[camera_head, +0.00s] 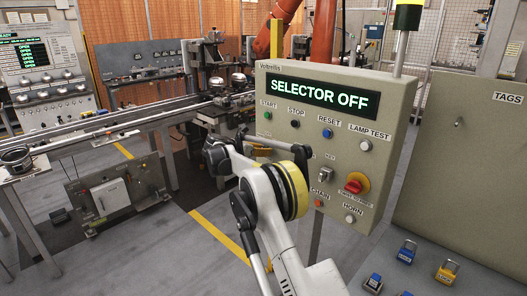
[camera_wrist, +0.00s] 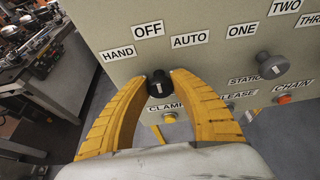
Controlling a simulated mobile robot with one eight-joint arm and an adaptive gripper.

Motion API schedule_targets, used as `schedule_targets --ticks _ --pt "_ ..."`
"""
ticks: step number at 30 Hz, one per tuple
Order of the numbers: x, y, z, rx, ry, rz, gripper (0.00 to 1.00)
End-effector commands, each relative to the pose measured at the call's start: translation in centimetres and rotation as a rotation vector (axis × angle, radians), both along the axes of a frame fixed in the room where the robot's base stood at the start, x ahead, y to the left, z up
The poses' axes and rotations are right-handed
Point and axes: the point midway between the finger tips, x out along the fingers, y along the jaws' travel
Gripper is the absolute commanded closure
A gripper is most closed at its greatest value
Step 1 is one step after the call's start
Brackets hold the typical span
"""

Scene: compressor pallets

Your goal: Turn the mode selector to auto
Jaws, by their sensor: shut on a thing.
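The mode selector is a black knob (camera_wrist: 159,84) on the panel front, under the labels HAND, OFF and AUTO (camera_wrist: 190,39). My gripper (camera_wrist: 163,78) has its two yellow fingers closed on the knob, one on each side. A small pale mark shows on the knob's face; its exact direction is hard to read. In the head view the panel display (camera_head: 318,95) reads SELECTOR OFF. There my arm hides the selector and most of the gripper.
A second black selector (camera_wrist: 271,65) marked ONE and TWO sits to the right, with an orange button (camera_wrist: 284,99) below it. In the head view a red emergency knob (camera_head: 355,184) and a HORN button (camera_head: 350,218) are right of my arm. Padlocks (camera_head: 407,251) lie at lower right.

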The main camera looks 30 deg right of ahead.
Motion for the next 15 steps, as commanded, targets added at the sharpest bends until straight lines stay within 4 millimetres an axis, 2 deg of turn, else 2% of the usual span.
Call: schedule_targets --ticks 8,15 --pt "-0.03 -0.02 0.04 0.013 -0.036 0.000 1.00" --pt "-0.12 -0.05 0.06 0.059 -0.164 0.000 1.00"
